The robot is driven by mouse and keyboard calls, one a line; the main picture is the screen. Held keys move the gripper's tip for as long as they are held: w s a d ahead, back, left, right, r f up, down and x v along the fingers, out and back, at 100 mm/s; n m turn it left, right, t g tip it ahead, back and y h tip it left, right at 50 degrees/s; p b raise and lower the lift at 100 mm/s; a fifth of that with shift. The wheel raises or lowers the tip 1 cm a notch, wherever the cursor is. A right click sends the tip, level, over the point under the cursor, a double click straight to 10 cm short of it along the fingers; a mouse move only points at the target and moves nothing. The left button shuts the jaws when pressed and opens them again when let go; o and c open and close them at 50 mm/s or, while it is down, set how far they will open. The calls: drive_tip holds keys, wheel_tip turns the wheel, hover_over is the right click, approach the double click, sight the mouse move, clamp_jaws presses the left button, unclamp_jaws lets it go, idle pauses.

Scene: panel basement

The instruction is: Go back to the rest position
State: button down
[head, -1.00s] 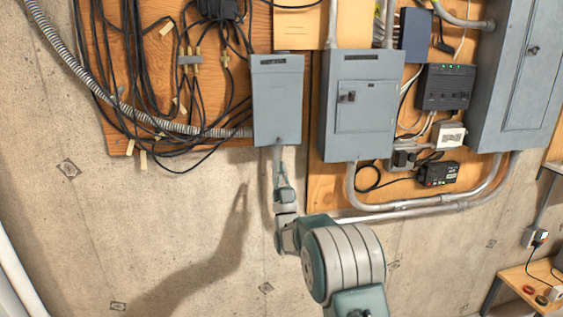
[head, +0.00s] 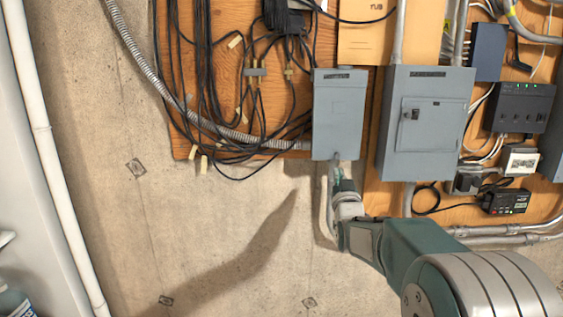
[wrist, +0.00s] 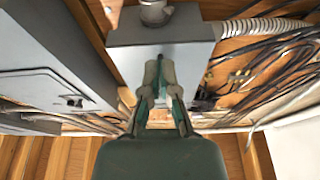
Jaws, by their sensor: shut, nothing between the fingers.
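My gripper (head: 336,166) is just below the small grey electrical box (head: 339,112) on the wall in the head view. The arm reaches in from the lower right. I cannot tell whether the fingertips touch the box.
A larger grey panel (head: 428,125) with a latch is to the right. Loose black cables (head: 205,70) hang on the wooden board at left. Black devices (head: 521,107) and conduits (head: 500,232) lie further right. The concrete wall (head: 230,230) below left is bare.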

drive_tip(key=s+f+g, duration=0.4)
drive_tip(key=s+g, duration=0.1)
drive_tip(key=s, duration=0.9)
drive_tip(key=s+f+g, duration=0.5)
drive_tip(key=s, duration=1)
drive_tip(key=s+f+g, duration=0.4)
drive_tip(key=s+g, duration=0.1)
drive_tip(key=s, duration=0.9)
drive_tip(key=shift+s+f+g, duration=0.15)
drive_tip(key=shift+s+g, duration=0.15)
drive_tip(key=shift+d, duration=0.1)
